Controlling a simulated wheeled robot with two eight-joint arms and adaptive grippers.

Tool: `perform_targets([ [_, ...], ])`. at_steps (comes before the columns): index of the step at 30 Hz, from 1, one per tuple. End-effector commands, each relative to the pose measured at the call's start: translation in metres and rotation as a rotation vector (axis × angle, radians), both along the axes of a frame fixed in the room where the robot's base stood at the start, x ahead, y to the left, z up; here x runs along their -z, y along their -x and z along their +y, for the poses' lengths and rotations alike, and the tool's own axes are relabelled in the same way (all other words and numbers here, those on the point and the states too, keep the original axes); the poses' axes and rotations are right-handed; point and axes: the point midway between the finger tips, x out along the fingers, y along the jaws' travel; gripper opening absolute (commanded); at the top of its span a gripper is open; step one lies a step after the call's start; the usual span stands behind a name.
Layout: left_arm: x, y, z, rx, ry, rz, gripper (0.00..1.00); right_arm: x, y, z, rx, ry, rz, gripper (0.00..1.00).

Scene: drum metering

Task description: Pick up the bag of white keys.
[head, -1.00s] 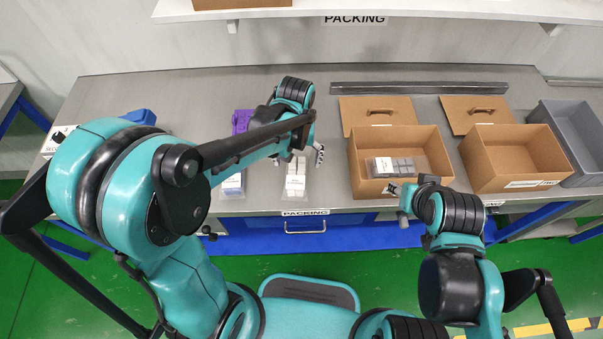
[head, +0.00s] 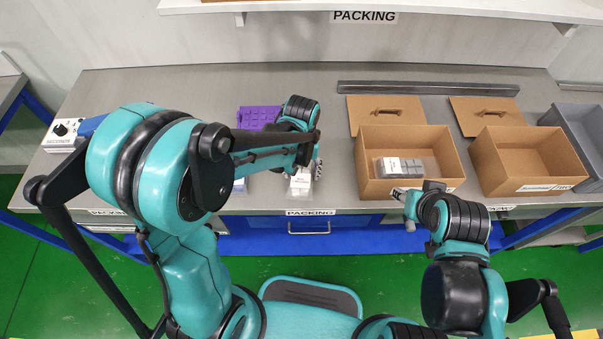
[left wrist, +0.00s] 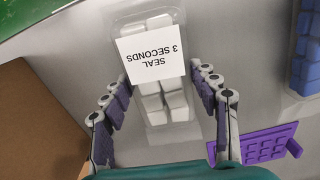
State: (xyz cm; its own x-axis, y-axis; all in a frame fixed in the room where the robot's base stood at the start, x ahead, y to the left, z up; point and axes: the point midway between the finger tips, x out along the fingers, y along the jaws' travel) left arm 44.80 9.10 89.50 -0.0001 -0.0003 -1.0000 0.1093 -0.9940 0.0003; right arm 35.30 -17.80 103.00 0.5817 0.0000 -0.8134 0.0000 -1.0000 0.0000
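The bag of white keys (head: 300,186) lies on the grey bench near its front edge, partly hidden by my left gripper (head: 303,170). In the left wrist view the clear bag (left wrist: 155,111) holds several white keys under a white label reading "SEAL 3 SECONDS". My left gripper (left wrist: 162,88) is open there, its fingers on either side of the bag, with visible gaps. My right gripper (head: 402,194) is at the front wall of the nearer cardboard box; its fingers are too small to read.
A purple tray (head: 259,114) lies behind my left gripper, and blue keys (left wrist: 307,60) lie beside the white ones. The open cardboard box (head: 372,187) at right holds a bag of grey keys (head: 400,167). Another open box (head: 490,165) and a grey bin (head: 577,124) stand farther right.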

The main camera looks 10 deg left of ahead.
Motion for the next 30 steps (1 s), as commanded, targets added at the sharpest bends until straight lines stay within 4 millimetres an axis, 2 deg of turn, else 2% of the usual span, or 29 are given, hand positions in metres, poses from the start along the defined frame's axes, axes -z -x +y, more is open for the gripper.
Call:
perform_targets([
  [11,-0.004,0.000,0.000,0.000,0.000,0.000,0.24,-0.002,0.000,0.000,0.000,0.000,0.000,0.40],
  [14,-0.013,0.000,0.000,0.000,0.000,0.000,0.24,-0.006,0.000,0.000,0.000,0.000,0.000,0.40],
  [19,-0.043,0.000,0.000,0.000,0.000,0.000,0.24,-0.021,0.000,0.000,0.000,0.000,0.000,0.40],
  [30,-0.092,0.068,-0.044,0.006,0.000,0.000,0.24,-0.047,0.000,0.000,0.000,0.000,0.000,0.40],
])
